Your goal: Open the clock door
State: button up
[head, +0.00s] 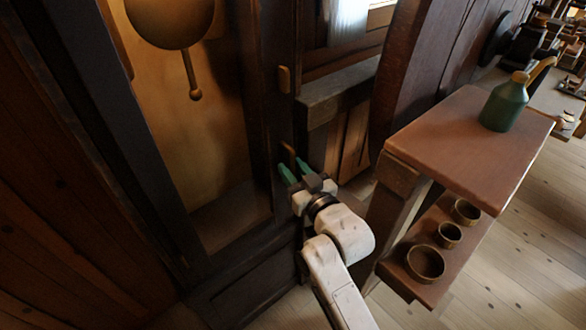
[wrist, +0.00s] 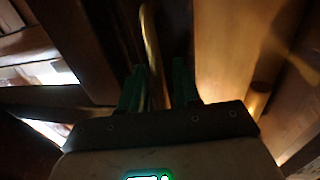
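The tall clock's dark-framed door (head: 258,110) stands at the left in the head view, with a glazed or open middle. A round brass pendulum (head: 172,20) hangs behind it. I cannot tell whether the door is fully shut. A thin brass handle (head: 288,152) sits on the frame's right side and also shows as a bar in the wrist view (wrist: 151,45). My gripper (head: 291,165) has green fingers at the handle. In the wrist view the fingers (wrist: 160,72) are apart, with the bar between them, closer to the left finger. Contact is unclear.
A brown stand (head: 450,135) at the right bears a green bottle (head: 504,104) on top and several small bowls (head: 426,262) on its lower shelf. A small brass piece (head: 284,79) sits higher on the clock frame. Plank floor shows at lower right.

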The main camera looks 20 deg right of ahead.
jog(key=shift+w, duration=0.2)
grip_shut()
dwell(0.5)
